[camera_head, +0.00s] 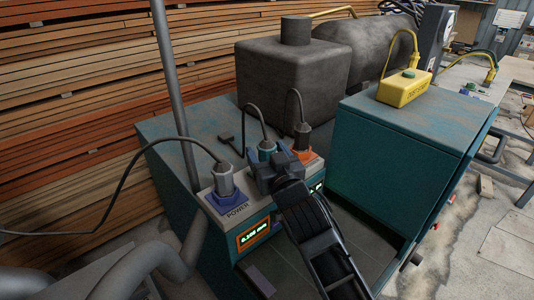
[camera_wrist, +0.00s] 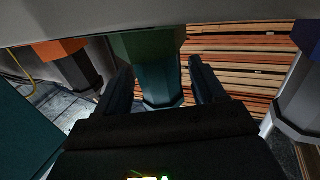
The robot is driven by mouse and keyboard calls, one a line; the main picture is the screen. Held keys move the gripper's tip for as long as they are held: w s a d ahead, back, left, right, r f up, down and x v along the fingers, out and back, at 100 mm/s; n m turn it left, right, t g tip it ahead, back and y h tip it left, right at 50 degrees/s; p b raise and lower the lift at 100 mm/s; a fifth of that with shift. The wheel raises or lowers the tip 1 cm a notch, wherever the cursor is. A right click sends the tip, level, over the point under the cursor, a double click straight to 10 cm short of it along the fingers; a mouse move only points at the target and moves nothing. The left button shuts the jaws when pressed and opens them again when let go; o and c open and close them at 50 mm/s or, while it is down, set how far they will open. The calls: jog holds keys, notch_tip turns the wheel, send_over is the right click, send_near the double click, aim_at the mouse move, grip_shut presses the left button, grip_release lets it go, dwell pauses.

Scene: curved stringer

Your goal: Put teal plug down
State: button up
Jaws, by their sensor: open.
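The teal plug (camera_head: 266,146) is the middle one of three plugs on the power box, with a dark cable rising from it. In the wrist view the teal plug (camera_wrist: 160,80) stands against a green socket (camera_wrist: 148,44) on the pale panel and looks seated there. My gripper (camera_head: 272,166) is at the teal plug from the front. In the wrist view its two dark fingers stand on either side of the plug, open, with gaps visible. The gripper hides the plug's lower part and socket in the head view.
A grey plug (camera_head: 223,178) in a blue socket stands left of my gripper, and a dark plug (camera_head: 302,134) in an orange socket (camera_head: 304,155) stands right. Cables loop above. A grey upright pipe (camera_head: 172,85) and a teal cabinet (camera_head: 395,150) flank the box.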

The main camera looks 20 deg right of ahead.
jog(key=s+b, duration=0.2)
jog(key=s, duration=1)
jog(key=shift+a, duration=0.45)
jog(key=shift+s, duration=0.1)
jog(key=s+f+g+y, duration=0.1)
jog(key=s+f, duration=0.3)
jog(key=s, duration=0.6)
jog(key=s+f+g, duration=0.1)
jog(key=s+f, duration=0.3)
jog(key=s, duration=0.6)
jog(key=s+r+g, duration=0.1)
jog(key=s+r, duration=0.2)
jog(key=s, duration=1.5)
jog(key=shift+d+r+n, duration=0.15)
jog(key=shift+d+n, duration=0.25)
jog(key=shift+d, duration=0.05)
